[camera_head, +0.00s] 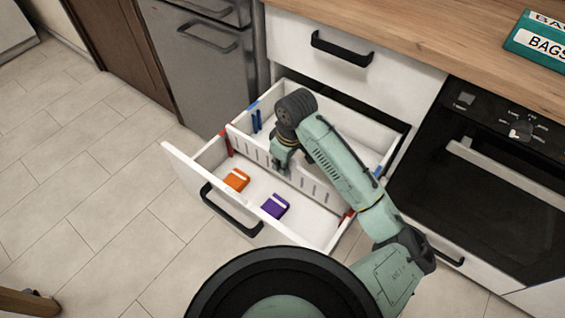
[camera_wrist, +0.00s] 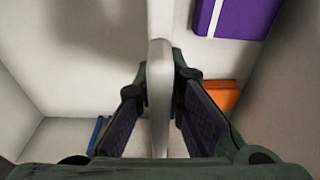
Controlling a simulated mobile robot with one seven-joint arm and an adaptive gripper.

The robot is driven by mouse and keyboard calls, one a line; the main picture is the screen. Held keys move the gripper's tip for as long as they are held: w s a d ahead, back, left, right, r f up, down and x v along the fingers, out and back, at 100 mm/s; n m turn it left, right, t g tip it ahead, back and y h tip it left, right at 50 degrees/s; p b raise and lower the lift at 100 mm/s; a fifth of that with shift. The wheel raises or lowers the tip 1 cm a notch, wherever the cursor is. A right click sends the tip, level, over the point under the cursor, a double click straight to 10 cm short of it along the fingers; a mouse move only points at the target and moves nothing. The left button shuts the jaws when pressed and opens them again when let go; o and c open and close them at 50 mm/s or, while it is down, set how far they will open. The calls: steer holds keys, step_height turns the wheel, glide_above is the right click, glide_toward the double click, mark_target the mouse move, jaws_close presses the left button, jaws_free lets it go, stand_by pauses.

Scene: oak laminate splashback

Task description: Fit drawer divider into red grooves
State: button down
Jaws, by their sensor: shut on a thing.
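The drawer divider (camera_head: 312,187) is a white slotted panel spanning the open drawer (camera_head: 183,165). My gripper (camera_head: 283,164) is shut on its top edge near the middle. In the wrist view the divider (camera_wrist: 160,85) stands upright between the fingers of my gripper (camera_wrist: 160,100). The divider's left end is by the left red groove (camera_head: 229,145), and its right end is near the right red groove (camera_head: 348,214). I cannot tell how deep the ends sit. Blue marks (camera_head: 252,105) show on the drawer walls farther back.
An orange box (camera_head: 236,180) and a purple box (camera_head: 275,206) lie in the front compartment. The counter (camera_head: 420,40) with a green bags box (camera_head: 540,42) is above, and an oven (camera_head: 480,180) is at right.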

mark_target(281, 177)
steer(key=shift+f+b, duration=1.4)
steer(key=shift+f, duration=0.4)
steer(key=shift+f+b, duration=0.45)
steer(key=shift+f, duration=0.1)
steer(key=c, duration=1.6)
jaws_free()
